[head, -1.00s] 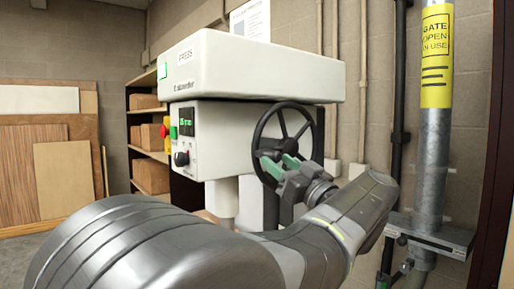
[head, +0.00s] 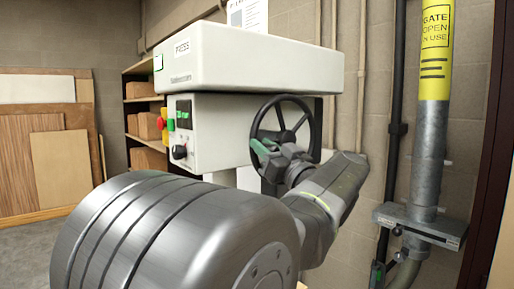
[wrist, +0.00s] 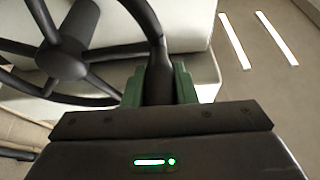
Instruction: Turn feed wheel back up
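The feed wheel (head: 309,131) is a black spoked handwheel on the front of the white press (head: 245,70). Its hub and spokes also show large at the left of the wrist view (wrist: 75,65). My gripper (head: 263,150) is at the lower left of the wheel's rim in the head view. In the wrist view, the green fingers of my gripper (wrist: 158,88) stand on both sides of a black part of the rim and look closed on it. The fingertips' contact is partly hidden. My arm covers the lower part of the wheel.
The press has a control panel (head: 183,115) with a small display, a knob and coloured buttons. A grey pole (head: 428,150) with a yellow sign and bracket (head: 420,225) stands at right. Shelves with boxes (head: 147,125) and leaning boards (head: 50,150) are behind at left.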

